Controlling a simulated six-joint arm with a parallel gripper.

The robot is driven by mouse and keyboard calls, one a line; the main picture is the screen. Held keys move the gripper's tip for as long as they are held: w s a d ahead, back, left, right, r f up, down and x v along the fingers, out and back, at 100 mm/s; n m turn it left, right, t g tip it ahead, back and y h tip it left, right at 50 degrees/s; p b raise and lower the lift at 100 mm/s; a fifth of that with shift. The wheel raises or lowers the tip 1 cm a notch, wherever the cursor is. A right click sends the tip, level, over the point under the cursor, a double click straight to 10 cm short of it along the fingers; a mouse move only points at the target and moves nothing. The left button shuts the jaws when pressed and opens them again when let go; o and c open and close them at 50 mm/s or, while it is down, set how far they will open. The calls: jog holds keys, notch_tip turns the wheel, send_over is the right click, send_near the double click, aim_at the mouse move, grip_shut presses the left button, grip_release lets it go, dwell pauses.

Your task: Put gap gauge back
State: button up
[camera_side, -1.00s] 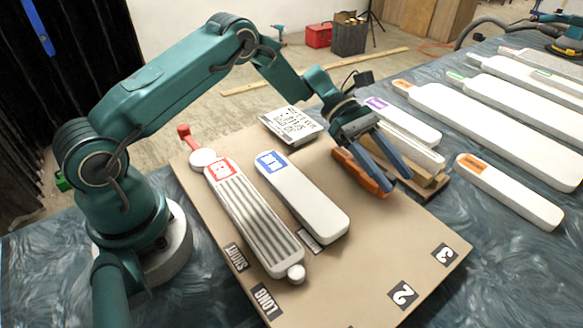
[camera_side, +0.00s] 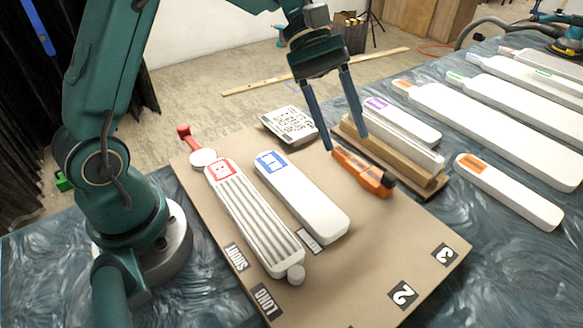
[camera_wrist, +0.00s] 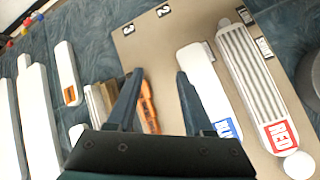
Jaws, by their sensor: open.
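An orange tool with a dark end (camera_side: 362,172), which I take to be the gap gauge, lies on the tan board (camera_side: 375,235). It rests along the left side of the wooden block. My gripper (camera_side: 346,144) is open and empty, its two blue fingers pointing down above the tool's far end. In the wrist view, the orange tool (camera_wrist: 149,105) shows between the open fingers (camera_wrist: 160,72), nearer the left one and partly hidden by it.
A ribbed white piece with a red label (camera_side: 255,220) and a smooth one with a blue label (camera_side: 310,205) lie on the board. A printed card (camera_side: 290,124) is at its back. A wooden block (camera_side: 395,158) and white bars stand right. Several long white pieces (camera_side: 500,120) lie on the table.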

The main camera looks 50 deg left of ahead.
jog(key=s+a+m+t+y, duration=0.3)
jog(key=s+m+y, duration=0.1)
jog(key=s, duration=0.3)
jog(key=s+a+r+m+t+y, duration=0.1)
jog(key=s+a+m+t+y, duration=0.1)
jog(key=s+m, duration=0.5)
jog(key=shift+s+a+r+m+t+y, duration=0.3)
jog(key=shift+s+a+t+y, duration=0.15)
jog(key=shift+y, duration=0.55)
